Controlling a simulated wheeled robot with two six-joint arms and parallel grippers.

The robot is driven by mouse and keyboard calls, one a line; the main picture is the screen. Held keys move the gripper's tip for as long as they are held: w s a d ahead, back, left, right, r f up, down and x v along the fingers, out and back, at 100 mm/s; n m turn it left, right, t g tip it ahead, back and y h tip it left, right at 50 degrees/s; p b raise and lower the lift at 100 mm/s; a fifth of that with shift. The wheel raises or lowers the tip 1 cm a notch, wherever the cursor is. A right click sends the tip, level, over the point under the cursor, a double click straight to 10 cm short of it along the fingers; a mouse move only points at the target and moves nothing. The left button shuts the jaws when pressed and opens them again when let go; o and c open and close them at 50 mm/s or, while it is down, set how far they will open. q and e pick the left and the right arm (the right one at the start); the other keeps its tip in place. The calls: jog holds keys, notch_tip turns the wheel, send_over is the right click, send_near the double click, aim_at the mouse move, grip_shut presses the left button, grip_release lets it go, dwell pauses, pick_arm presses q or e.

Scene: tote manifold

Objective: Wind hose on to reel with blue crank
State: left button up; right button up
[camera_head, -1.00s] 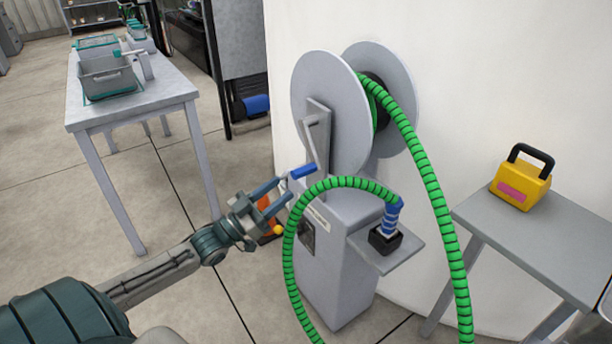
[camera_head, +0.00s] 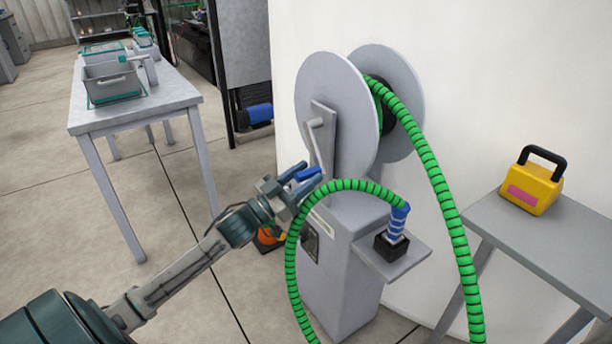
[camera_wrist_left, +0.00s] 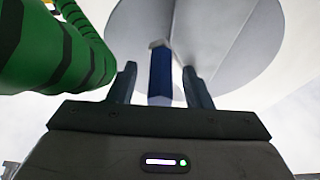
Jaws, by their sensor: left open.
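The hose reel (camera_head: 325,105) has two grey discs and stands on a grey pedestal (camera_head: 340,270). Its crank arm (camera_head: 316,145) hangs down and ends in a blue crank handle (camera_head: 307,173). My left gripper (camera_head: 305,183) is open at the handle. In the left wrist view the blue handle (camera_wrist_left: 160,75) stands between the two spread fingers of my left gripper (camera_wrist_left: 160,85), with gaps on both sides. The green hose (camera_head: 440,190) drops from the reel, and its blue-banded end (camera_head: 396,222) sits in a black holder on the side shelf. My right gripper is not in view.
The hose (camera_wrist_left: 55,50) loops close beside my left gripper. A yellow case (camera_head: 533,188) stands on a grey table (camera_head: 500,225) at right. A table (camera_head: 135,112) with grey baskets (camera_head: 113,82) stands at left. An orange object (camera_head: 268,237) is partly hidden behind my gripper.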

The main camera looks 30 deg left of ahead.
pick_arm(q)
jog(key=shift+w+d+r, duration=0.1)
jog(key=shift+w, duration=0.25)
grip_shut()
dwell(0.3)
